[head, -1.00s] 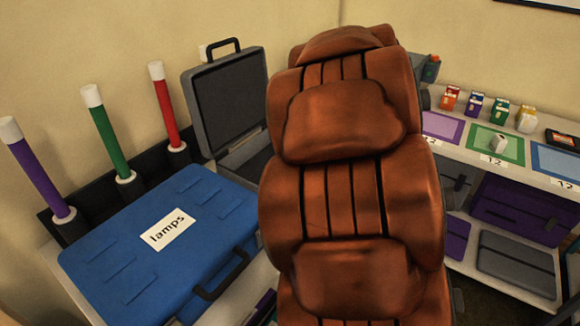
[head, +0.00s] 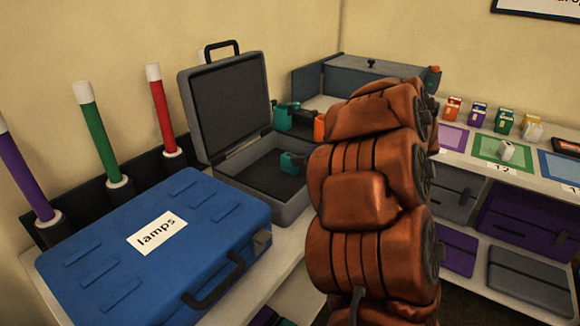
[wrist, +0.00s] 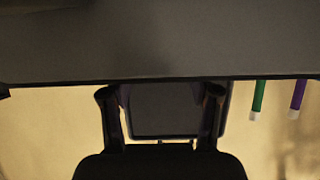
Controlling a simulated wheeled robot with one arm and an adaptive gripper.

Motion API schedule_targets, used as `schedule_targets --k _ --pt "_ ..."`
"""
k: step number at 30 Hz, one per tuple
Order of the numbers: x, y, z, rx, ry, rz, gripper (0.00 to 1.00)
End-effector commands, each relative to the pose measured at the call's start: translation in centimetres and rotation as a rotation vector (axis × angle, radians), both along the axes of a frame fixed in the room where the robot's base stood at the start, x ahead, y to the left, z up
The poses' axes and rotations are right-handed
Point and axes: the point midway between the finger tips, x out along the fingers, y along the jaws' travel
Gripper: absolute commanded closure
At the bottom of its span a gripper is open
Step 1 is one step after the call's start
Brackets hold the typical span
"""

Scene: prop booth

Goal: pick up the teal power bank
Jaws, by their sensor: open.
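Two small teal objects show in the head view. One teal object (head: 292,163) is in the open grey case (head: 285,205), near its right side and partly behind my arm. The other teal object (head: 286,116) stands behind the case, beside something orange. I cannot tell for sure which is the power bank. My gripper (wrist: 160,97) shows only in the wrist view, its two fingers apart with nothing held between them. In the head view it is hidden behind my brown arm. No teal shows in the wrist view.
A blue case labelled lamps (head: 165,245) lies left of the open case. Purple, green (head: 100,135) and red tubes stand behind it. Several small cartons (head: 503,123) and coloured mats (head: 503,151) are on the right shelf. A grey box (head: 375,83) stands in the back corner.

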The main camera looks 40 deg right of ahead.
Motion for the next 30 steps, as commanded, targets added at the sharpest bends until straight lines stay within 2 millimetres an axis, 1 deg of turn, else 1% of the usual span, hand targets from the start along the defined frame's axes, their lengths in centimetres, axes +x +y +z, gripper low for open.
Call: schedule_targets --k 5,11,15,19,25,26,30 --pt "1.2 0.4 -0.7 0.000 -0.002 0.001 0.38" --pt "3.4 0.8 -2.2 0.002 -0.001 0.003 0.38" --pt "4.7 1.2 -2.7 0.002 0.000 0.001 0.38" --pt "5.2 1.4 -2.9 0.001 -0.002 0.000 0.38" --pt "5.2 1.4 -2.8 0.000 -0.001 -0.001 0.38" --pt "5.2 1.3 -2.8 0.000 -0.001 -0.001 0.39" --pt "5.2 1.3 -2.8 0.000 -0.001 -0.001 0.54"
